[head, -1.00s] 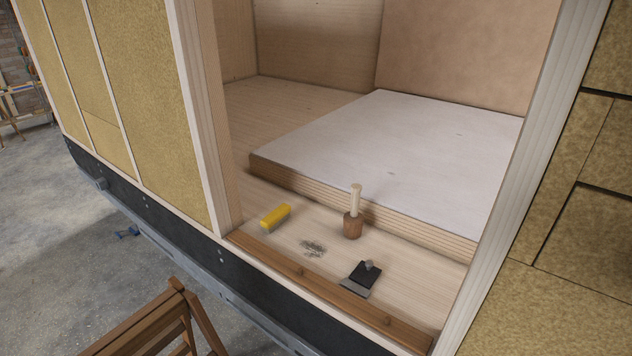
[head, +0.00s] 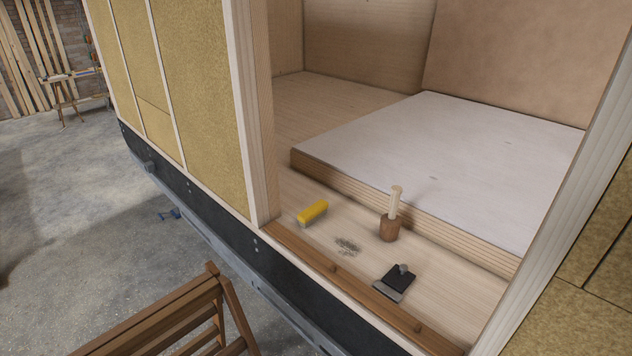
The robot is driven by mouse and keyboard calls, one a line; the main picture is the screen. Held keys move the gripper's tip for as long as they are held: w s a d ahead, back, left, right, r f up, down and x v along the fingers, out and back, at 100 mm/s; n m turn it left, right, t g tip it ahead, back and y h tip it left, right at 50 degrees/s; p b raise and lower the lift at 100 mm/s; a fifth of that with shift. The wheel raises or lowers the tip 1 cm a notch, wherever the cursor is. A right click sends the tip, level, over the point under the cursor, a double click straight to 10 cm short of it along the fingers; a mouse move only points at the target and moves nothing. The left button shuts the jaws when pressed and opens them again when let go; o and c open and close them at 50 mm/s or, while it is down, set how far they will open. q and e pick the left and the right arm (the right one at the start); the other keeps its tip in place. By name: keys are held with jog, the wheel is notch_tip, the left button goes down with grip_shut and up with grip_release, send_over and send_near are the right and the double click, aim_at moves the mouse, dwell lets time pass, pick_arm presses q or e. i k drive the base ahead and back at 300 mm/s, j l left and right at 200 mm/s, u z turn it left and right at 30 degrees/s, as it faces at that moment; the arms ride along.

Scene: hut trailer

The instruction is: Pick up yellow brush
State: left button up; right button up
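The yellow brush (head: 313,212) lies on the light wooden floor (head: 345,222) of the hut trailer, just inside the doorway. It has a yellow back with pale bristles below. It lies close to the left door post, behind the brown threshold strip. Neither of my grippers shows in the head view.
A wooden mallet (head: 390,229) stands handle up right of the brush. A black scraper-like tool (head: 396,281) and a dark pile of small bits (head: 347,246) lie nearby. A white-topped platform (head: 440,165) is behind. A wooden chair or trestle (head: 190,318) stands outside, in front.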

aim_at(313, 212)
jog(key=i+j+z, duration=0.35)
jog(key=i, duration=0.15)
jog(key=i+j+z, duration=0.7)
jog(key=i+j, duration=0.15)
jog(key=j, duration=0.25)
jog(key=i+j+z, duration=0.15)
jog(key=i+z, duration=0.15)
jog(key=i, duration=0.2)
